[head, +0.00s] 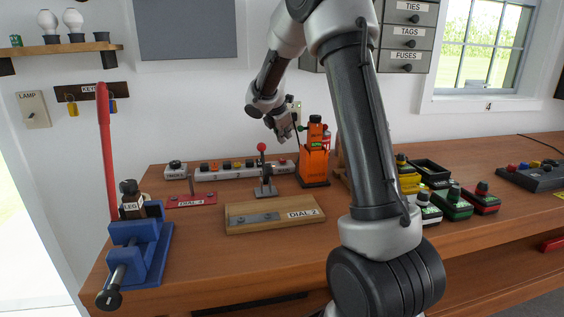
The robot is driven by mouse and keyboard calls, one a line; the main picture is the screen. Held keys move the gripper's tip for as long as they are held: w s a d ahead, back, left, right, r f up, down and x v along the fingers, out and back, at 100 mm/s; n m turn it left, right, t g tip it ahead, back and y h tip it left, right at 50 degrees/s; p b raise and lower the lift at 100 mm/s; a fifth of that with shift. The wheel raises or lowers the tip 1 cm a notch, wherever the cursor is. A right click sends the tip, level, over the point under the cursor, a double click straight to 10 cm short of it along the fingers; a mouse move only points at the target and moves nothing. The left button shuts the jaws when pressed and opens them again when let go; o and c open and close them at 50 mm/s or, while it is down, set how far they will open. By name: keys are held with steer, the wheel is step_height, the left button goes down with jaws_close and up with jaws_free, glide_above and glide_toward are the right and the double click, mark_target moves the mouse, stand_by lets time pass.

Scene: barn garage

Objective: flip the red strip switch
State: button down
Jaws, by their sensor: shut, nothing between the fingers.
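A long white power strip (229,172) lies along the back of the wooden bench, with a row of small coloured switches on top. A small red switch (282,161) appears near its right end. It is too small to tell which way it is set. My gripper (288,138) is above the right part of the strip, near the wall, pointing down. Its fingers are shut and hold nothing. It looks apart from the strip; the exact gap is hard to tell.
An orange jack-like device (314,165) stands just right of the strip's end. A red-knobbed lever (263,172) stands in front of the strip. A DIAL 2 board (250,219), a blue vise (137,252) and several button boxes (453,203) occupy the bench.

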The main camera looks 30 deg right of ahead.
mark_target(284, 160)
steer(key=shift+s+a+f, duration=0.1)
steer(key=shift+s+f, duration=0.05)
steer(key=shift+f, duration=0.6)
steer(key=shift+s+a+f, duration=0.1)
steer(key=shift+s+f, duration=0.1)
steer(key=shift+f, duration=0.6)
steer(key=shift+s+f, duration=0.15)
steer(key=shift+f, duration=0.6)
steer(key=shift+f, duration=0.35)
steer(key=shift+s+f, duration=0.15)
steer(key=shift+f, duration=0.25)
steer(key=shift+r, duration=0.1)
stand_by(0.4)
steer(key=shift+r, duration=0.7)
steer(key=shift+w+r, duration=0.1)
steer(key=shift+w, duration=0.1)
steer(key=shift+w+d+r, duration=0.1)
steer(key=shift+w+r, duration=0.15)
steer(key=shift+r, duration=0.95)
steer(key=shift+w+d+r, duration=0.1)
steer(key=shift+w+r, duration=0.1)
steer(key=shift+r, duration=1)
